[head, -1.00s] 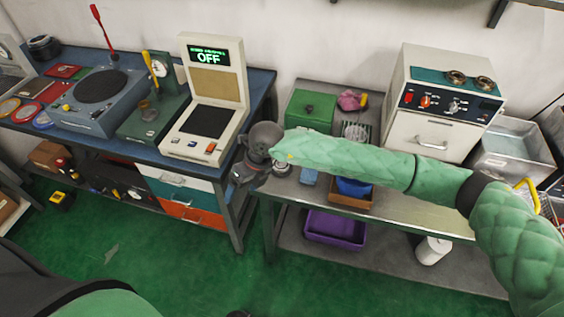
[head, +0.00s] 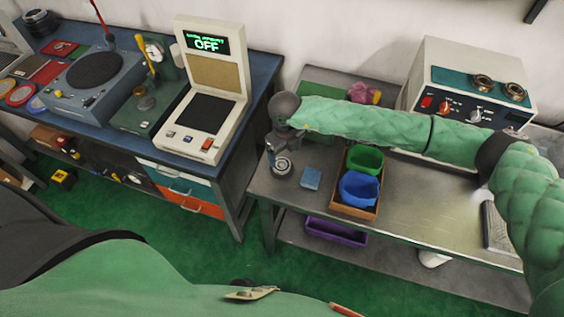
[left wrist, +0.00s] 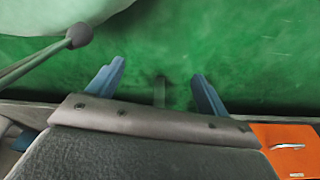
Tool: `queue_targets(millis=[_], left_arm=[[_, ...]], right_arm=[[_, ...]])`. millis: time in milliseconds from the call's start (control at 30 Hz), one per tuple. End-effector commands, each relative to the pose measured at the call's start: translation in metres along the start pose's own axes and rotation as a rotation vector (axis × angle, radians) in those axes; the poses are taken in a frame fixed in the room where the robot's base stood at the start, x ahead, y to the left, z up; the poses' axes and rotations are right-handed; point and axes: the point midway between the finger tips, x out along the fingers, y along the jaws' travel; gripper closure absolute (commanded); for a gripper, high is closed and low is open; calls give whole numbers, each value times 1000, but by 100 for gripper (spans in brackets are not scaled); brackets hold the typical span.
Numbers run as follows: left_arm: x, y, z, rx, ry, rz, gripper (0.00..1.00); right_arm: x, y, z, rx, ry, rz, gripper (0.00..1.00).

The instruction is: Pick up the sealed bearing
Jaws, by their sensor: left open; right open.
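A round metal ring-shaped piece (head: 282,166), which looks like a bearing, sits at the left end of the grey metal table (head: 420,205). I cannot tell whether it is sealed. Two brass-coloured rings, one left (head: 482,83) and one right (head: 514,91), lie on top of the cream oven-like box. My right gripper (head: 272,157) points down at the ring-shaped piece, close above or beside it; its fingers are small and partly hidden, and nothing shows held. My left gripper (left wrist: 157,85) shows in the left wrist view, fingers apart and empty over green floor.
A wooden tray (head: 338,203) holds a green bowl (head: 365,159) and a blue bowl (head: 358,188). A small blue block (head: 311,178) lies beside the ring piece. The cream tester reading OFF (head: 207,90) stands on the left bench. The grey table's front middle is clear.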

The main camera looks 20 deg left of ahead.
Motion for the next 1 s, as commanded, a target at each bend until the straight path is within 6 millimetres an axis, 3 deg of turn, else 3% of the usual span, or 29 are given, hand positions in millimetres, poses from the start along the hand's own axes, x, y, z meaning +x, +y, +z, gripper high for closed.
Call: queue_targets(millis=[167,367,700,1000], left_arm=[[3,-4,5,3,3,-4,21],[12,-11,24,9,8,-11,21],[15,-10,76,9,-27,-9,21],[17,-10,83,9,-31,-9,21]], right_arm=[[5,1,1,0,1,1,21],[16,4,4,1,1,1,21],[48,7,8,1,1,1,21],[55,7,8,1,0,0,21]])
